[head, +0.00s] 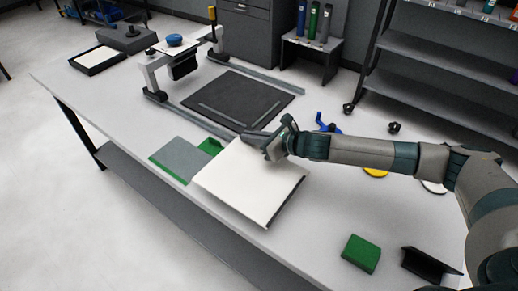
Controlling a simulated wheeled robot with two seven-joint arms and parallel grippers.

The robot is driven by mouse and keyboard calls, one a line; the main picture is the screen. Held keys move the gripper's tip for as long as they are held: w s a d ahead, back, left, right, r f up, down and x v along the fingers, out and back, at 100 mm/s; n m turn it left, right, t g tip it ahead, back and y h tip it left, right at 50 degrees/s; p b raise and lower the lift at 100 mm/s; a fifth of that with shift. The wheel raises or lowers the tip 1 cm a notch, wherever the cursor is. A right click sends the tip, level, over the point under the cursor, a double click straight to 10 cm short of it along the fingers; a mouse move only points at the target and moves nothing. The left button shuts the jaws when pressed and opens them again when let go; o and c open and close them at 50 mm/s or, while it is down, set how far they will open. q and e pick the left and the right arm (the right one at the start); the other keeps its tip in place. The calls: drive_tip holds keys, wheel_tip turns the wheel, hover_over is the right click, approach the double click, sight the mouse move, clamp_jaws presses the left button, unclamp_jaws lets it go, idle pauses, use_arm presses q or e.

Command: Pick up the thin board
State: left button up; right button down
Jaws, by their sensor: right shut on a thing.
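A thin white board (250,183) is near the middle of the table, tilted, with a dark edge along its right side. My right gripper (256,142) is at the board's far edge and shut on it. The fingertips are small and partly hidden by the gripper's own body. The board overlaps part of a green cutting mat with a grey sheet (178,158) to its left. I cannot tell how far the board is above the table. My left gripper is not in view.
A black mat (235,97) lies between rails behind the board, with a gantry (160,75) at its left. A green block (361,253) and a black angled piece (430,264) are at the front right.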

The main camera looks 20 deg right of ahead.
drive_tip(key=w+a+r+b, duration=0.1)
drive_tip(key=w+a+r, duration=0.3)
drive_tip(key=w, duration=0.1)
drive_tip(key=shift+w+a+r+b, duration=0.2)
drive_tip(key=shift+w+b, duration=0.15)
drive_tip(key=shift+w, duration=0.05)
idle(0.4)
